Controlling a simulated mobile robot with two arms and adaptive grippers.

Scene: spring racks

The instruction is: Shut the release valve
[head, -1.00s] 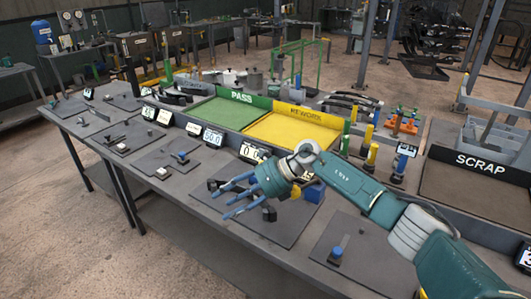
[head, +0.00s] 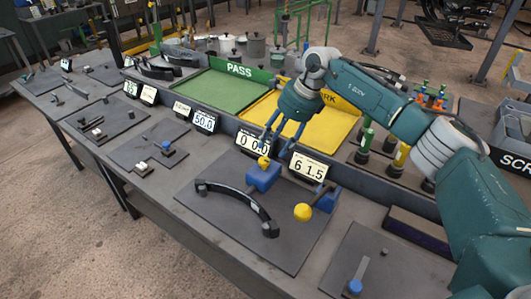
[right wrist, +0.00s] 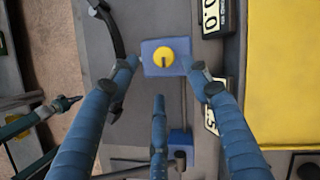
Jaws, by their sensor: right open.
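A yellow round knob with a dark slot (right wrist: 164,58) sits on a blue block (right wrist: 150,71); I take it for the release valve. In the head view the knob (head: 263,162) and its block (head: 264,178) stand on a dark mat, behind a curved black bar. My right gripper (head: 277,150) is open above the block, fingers pointing down. In the right wrist view its blue fingers (right wrist: 159,66) spread to either side of the block, with the third finger below it. Contact with the knob is not clear. Part of what looks like my left gripper (right wrist: 63,104) shows at the lower left.
A curved black bar (head: 240,203) lies in front of the block. A yellow ball (head: 302,212) is to its right, near a rod and second blue block (head: 326,201). Displays reading 0 0.0 (head: 254,144) and 6 1.5 (head: 308,169) stand behind. Green and yellow trays lie beyond.

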